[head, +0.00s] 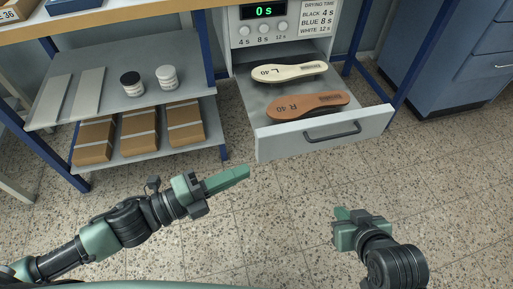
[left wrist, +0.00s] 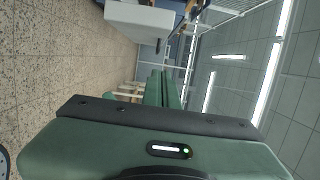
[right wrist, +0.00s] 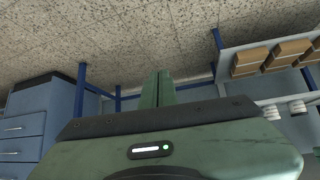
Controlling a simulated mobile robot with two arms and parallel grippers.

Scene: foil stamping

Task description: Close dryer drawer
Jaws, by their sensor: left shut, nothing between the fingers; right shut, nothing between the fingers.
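The dryer drawer (head: 275,143) is pulled out below the dryer panel (head: 265,28) in the head view. A cream sole (head: 290,72) marked L 40 lies at its back, and a brown sole (head: 308,106) marked R 40 lies nearer the front. The drawer front has a dark bar handle (head: 332,132). My left gripper (head: 244,172) is shut and empty, just in front of and below the drawer front's left end, apart from it. My right gripper (head: 338,213) is shut and empty, in front of the drawer and lower in the picture, well clear of the handle.
A two-level shelf at left holds a black-lidded jar (head: 132,83), a white jar (head: 167,77) and cardboard boxes (head: 140,131). Blue table legs (head: 205,50) flank the dryer. A blue cabinet (head: 450,55) stands at right. The speckled floor (head: 280,225) before the drawer is clear.

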